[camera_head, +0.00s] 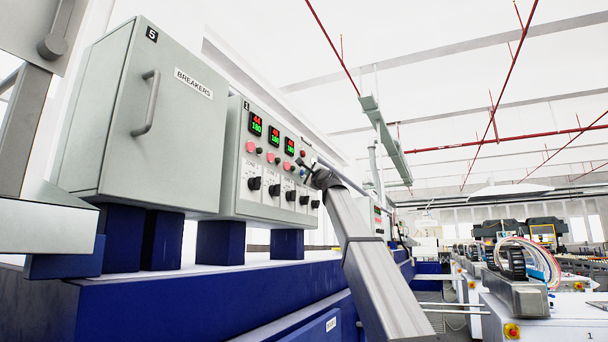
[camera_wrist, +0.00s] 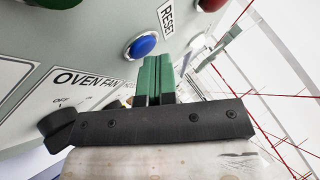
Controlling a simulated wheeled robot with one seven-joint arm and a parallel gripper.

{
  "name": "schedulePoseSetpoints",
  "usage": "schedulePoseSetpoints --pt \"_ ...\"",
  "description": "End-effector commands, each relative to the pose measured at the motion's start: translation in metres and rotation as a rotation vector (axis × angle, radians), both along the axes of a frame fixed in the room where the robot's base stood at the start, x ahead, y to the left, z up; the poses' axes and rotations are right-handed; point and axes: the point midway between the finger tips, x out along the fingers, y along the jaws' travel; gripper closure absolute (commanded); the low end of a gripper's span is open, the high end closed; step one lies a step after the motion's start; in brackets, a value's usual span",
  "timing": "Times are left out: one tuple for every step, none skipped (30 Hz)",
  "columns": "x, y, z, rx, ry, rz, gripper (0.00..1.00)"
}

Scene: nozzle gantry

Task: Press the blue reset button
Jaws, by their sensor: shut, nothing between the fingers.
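The blue button (camera_wrist: 142,45) shows in the wrist view, round in a silver ring on the grey panel (camera_wrist: 95,38), with a RESET label (camera_wrist: 166,17) beside it. My gripper (camera_wrist: 155,62) has its green fingers shut together with nothing between them. In the picture the fingertips lie just below the button; I cannot tell whether they touch the panel. In the head view my gripper (camera_head: 306,166) is at the right part of the control box (camera_head: 236,140). The blue button is too small or hidden to make out clearly there.
A red button (camera_wrist: 211,4) and a green button (camera_wrist: 57,2) sit near the blue one. An OVEN FAN plate (camera_wrist: 85,85) lies left of my fingers. Black knobs (camera_head: 254,183) line the box. A BREAKERS cabinet (camera_head: 165,115) stands left; the aisle at right looks open.

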Motion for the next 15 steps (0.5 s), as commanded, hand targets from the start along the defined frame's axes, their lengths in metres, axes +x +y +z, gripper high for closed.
schedulePoseSetpoints --pt "0.000 0.000 0.000 -0.001 0.000 0.001 1.00" --pt "0.000 0.000 0.000 -0.001 0.000 0.001 1.00" --pt "0.000 0.000 0.000 -0.001 0.000 0.001 1.00" --pt "0.000 -0.001 0.000 -0.001 0.001 0.000 1.00" --pt "0.000 -0.001 0.000 -0.001 0.001 0.000 1.00" --pt "-0.001 -0.002 0.000 -0.001 0.001 0.000 1.00" --pt "-0.001 -0.003 0.000 -0.001 0.000 0.000 1.00" --pt "-0.002 -0.005 0.000 -0.001 0.000 0.000 1.00" --pt "-0.002 -0.007 0.000 -0.001 0.000 0.000 1.00" --pt "-0.003 -0.008 0.000 -0.001 0.000 0.000 1.00" --pt "-0.004 -0.010 0.000 -0.001 0.000 0.000 1.00" --pt "-0.004 -0.012 -0.001 -0.001 0.000 0.000 1.00" --pt "-0.005 -0.013 0.000 -0.001 0.000 0.000 1.00" --pt "-0.005 -0.014 0.000 -0.001 0.000 0.000 1.00" --pt "-0.006 -0.015 0.000 -0.001 0.000 0.000 1.00"
